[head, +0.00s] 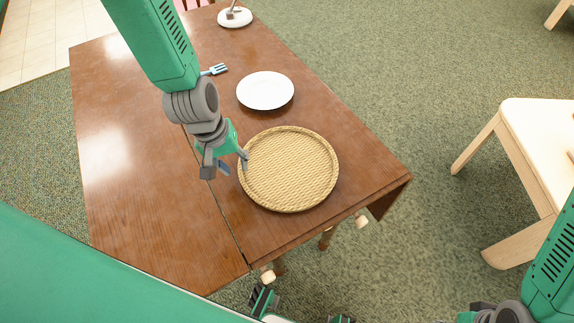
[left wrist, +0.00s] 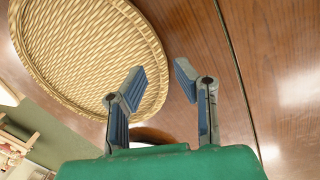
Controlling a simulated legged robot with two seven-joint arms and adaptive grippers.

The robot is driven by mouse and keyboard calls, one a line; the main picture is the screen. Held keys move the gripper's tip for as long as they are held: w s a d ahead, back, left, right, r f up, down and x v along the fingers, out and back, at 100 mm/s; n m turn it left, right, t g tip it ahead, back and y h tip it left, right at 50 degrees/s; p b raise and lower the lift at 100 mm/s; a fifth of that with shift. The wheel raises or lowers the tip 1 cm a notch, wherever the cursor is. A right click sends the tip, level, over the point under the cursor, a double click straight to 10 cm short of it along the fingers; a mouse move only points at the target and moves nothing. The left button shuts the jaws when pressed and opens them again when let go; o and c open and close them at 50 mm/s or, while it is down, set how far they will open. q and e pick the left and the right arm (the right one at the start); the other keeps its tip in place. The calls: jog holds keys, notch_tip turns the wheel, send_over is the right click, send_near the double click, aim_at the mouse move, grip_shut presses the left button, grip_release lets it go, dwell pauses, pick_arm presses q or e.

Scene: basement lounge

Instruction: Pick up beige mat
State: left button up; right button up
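The beige mat (head: 289,169) is round and woven, with a raised rim, and lies flat near the right end of the brown table. It also fills the upper left of the left wrist view (left wrist: 90,45). My left gripper (head: 226,165) is at the mat's left edge, with one finger over or beside the rim. Whether a finger touches the rim, I cannot tell. My right arm enters at the bottom right; its gripper is mostly cut off by the frame.
A white plate (head: 265,90) lies behind the mat, with a fork (head: 214,70) to its left. A small white dish (head: 235,17) holding something stands at the far end. The table (head: 140,170) is bare on its left. A pale wooden chair (head: 535,130) stands at right.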

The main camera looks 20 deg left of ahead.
aim_at(243, 176)
pick_arm(q)
jog(key=x, duration=0.2)
jog(key=d+x, duration=0.1)
jog(key=x, duration=0.1)
jog(key=shift+f, duration=0.15)
jog(key=shift+a, duration=0.35)
jog(key=shift+c, duration=0.4)
jog(key=shift+f, duration=0.1)
grip_shut()
jog(key=shift+d, duration=0.15)
